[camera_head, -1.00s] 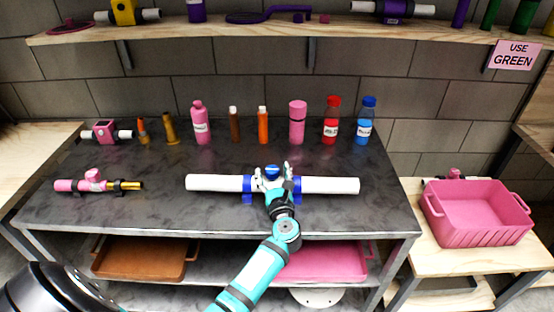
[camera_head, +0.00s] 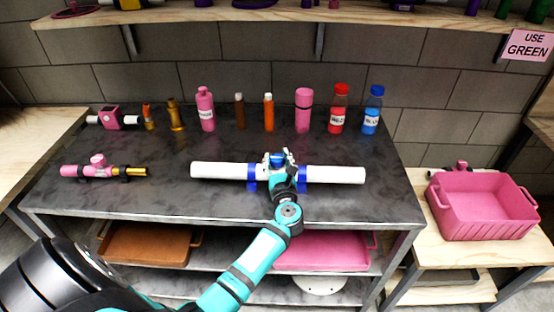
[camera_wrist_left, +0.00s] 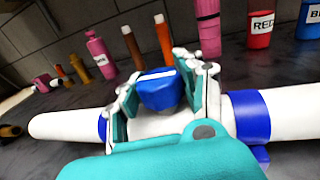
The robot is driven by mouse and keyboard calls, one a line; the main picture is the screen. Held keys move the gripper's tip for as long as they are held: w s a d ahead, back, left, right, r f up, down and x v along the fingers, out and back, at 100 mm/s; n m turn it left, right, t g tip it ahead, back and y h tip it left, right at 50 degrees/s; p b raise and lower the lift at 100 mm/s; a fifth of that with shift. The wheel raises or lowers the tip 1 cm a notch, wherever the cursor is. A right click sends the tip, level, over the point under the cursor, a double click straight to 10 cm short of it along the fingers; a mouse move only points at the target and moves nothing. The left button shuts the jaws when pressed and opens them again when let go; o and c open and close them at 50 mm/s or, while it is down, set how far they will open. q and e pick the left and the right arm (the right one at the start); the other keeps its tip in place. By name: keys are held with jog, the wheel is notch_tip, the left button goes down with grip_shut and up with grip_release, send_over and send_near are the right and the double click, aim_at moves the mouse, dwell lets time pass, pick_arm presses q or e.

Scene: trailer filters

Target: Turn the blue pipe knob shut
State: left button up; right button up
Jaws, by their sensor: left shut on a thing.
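The white pipe (camera_head: 335,174) lies across the dark table in blue clamps (camera_head: 252,176). The blue knob (camera_head: 277,157) sits on top of the pipe's middle; it also shows in the left wrist view (camera_wrist_left: 160,90), with a white bar across its top. My left gripper (camera_head: 280,158) reaches the knob from the front, its teal and white fingers on either side. In the left wrist view my left gripper (camera_wrist_left: 158,92) is shut on the knob. The contact faces are partly hidden by the fingers. My right gripper is not in view.
Several bottles and tubes, including a pink bottle (camera_head: 206,110) and a blue bottle (camera_head: 373,110), stand behind the pipe. A pink pipe piece (camera_head: 98,167) lies at the left. A pink crate (camera_head: 482,206) stands on the right side table. Bare tabletop lies left of the white pipe.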

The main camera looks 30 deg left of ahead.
pick_arm(q)
jog(key=shift+c, duration=0.3)
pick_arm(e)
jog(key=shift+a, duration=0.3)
